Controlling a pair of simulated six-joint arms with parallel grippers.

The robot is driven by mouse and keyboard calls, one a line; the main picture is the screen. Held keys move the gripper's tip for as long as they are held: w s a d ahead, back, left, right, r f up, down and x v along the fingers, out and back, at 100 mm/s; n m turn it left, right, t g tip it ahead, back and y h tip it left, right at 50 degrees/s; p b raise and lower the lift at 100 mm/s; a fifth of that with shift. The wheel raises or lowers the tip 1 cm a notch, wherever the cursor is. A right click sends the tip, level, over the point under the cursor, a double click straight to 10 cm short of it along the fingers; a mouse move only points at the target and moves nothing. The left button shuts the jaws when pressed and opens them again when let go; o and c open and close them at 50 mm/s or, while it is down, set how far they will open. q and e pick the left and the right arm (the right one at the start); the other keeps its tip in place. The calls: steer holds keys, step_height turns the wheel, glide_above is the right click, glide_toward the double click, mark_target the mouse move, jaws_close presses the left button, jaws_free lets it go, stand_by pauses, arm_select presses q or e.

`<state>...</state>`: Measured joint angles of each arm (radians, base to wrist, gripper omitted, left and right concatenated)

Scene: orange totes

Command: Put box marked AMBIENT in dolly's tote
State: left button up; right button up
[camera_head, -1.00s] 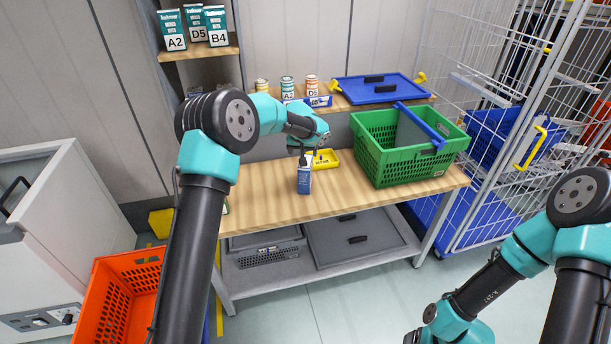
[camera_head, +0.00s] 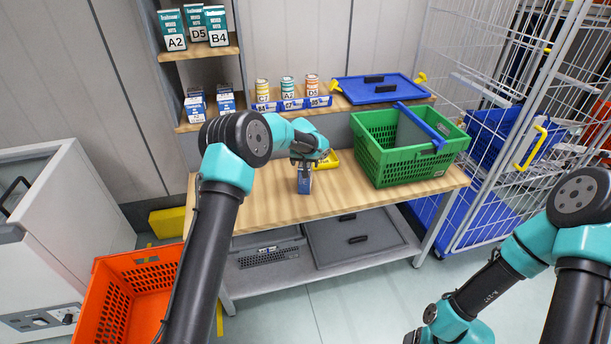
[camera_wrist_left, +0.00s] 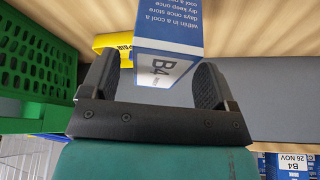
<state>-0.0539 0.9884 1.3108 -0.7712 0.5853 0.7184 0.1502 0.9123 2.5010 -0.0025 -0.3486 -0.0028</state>
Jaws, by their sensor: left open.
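A small blue and white box (camera_head: 304,182) stands on the wooden bench top (camera_head: 262,205). In the left wrist view the box (camera_wrist_left: 168,40) shows "B4" and small print; the word AMBIENT is not readable. My left gripper (camera_head: 303,161) is above the box, pointing down at it. In the wrist view its open fingers (camera_wrist_left: 155,82) are on either side of the box's near end, and contact cannot be told. An orange tote (camera_head: 128,290) is on the floor at the lower left, partly behind my left arm; a dolly under it is not clearly visible. My right gripper is out of frame.
A green basket (camera_head: 385,163) stands on the bench to the right, with a small yellow tray (camera_head: 328,160) beside it. Cans (camera_head: 287,90) and boxes (camera_head: 196,107) are on shelves behind. A wire cage trolley (camera_head: 500,120) is at the right.

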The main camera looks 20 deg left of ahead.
arm_select(q)
steer(key=x, duration=0.2)
steer(key=shift+w+f, duration=0.15)
steer(key=shift+f, duration=0.1)
steer(key=shift+c, duration=0.4)
jaws_close()
stand_by(0.5)
steer(key=shift+r, duration=0.1)
steer(key=shift+r, duration=1.75)
steer(key=s+d, duration=0.2)
steer(key=s, duration=0.5)
steer(key=s+d+r, duration=0.1)
steer(key=s+d, duration=0.1)
steer(key=s, duration=0.6)
steer(key=shift+s+d, duration=0.2)
steer(key=shift+d, duration=0.05)
steer(key=shift+r, duration=0.15)
